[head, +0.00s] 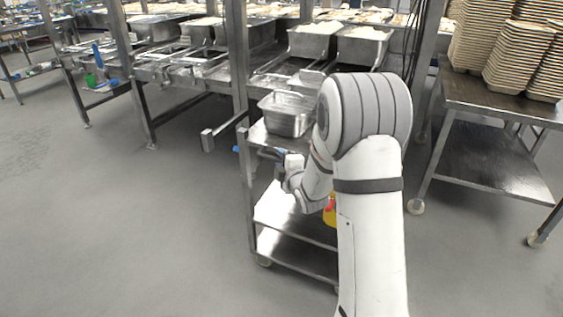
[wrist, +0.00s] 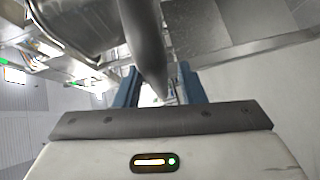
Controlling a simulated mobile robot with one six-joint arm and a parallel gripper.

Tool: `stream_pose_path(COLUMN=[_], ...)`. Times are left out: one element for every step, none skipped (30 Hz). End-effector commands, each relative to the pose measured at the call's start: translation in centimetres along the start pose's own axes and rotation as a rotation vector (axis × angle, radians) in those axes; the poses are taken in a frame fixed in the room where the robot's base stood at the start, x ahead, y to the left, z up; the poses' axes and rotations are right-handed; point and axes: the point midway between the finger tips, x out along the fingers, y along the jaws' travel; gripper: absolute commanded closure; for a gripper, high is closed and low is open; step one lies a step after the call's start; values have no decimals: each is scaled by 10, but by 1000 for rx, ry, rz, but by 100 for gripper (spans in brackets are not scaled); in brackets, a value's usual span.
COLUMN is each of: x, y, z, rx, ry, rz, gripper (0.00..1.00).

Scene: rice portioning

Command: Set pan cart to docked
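The pan cart (head: 297,262) is a steel cart with shelves and small wheels, standing at the centre of the head view. A steel pan (head: 286,118) sits on its top; the pan's side also shows in the wrist view (wrist: 80,22). My gripper (head: 278,153) is at the cart's near side, just below the top shelf. In the wrist view its blue fingers (wrist: 160,88) are apart, with a dark grey bar (wrist: 147,45) reaching between them. A gap shows beside the bar on the right. My arm hides the cart's right part.
A steel counter line (head: 190,70) with rice-filled pans (head: 362,46) runs behind the cart. A wheeled table (head: 485,100) with stacked trays (head: 520,55) stands at the right. A yellow and red item (head: 330,212) shows beside my arm. The floor at left is clear.

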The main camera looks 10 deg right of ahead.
Motion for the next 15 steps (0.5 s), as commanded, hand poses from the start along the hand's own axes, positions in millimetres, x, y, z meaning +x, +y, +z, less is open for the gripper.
stream_pose_path(x=[0, 0, 0, 0, 0, 0, 0, 0, 0, 0, 0, 0, 0, 0, 0], y=[0, 0, 0, 0, 0, 0, 0, 0, 0, 0, 0, 0, 0, 0, 0], z=[0, 0, 0, 0, 0, 0, 0, 0, 0, 1, 1, 1, 1, 1, 1], rx=[0, 0, 0, 0, 0, 0, 0, 0, 0, 1, 1, 1, 1, 1, 1], ry=[0, 0, 0, 0, -1, -1, -1, -1, -1, -1, -1, -1, -1, -1, -1], rz=[0, 0, 0, 0, 0, 0, 0, 0, 0, 0, 0, 0, 0, 0, 0], gripper=[64, 64, 64, 64, 64, 66, 69, 71, 75, 77, 79, 83, 85, 88, 91])
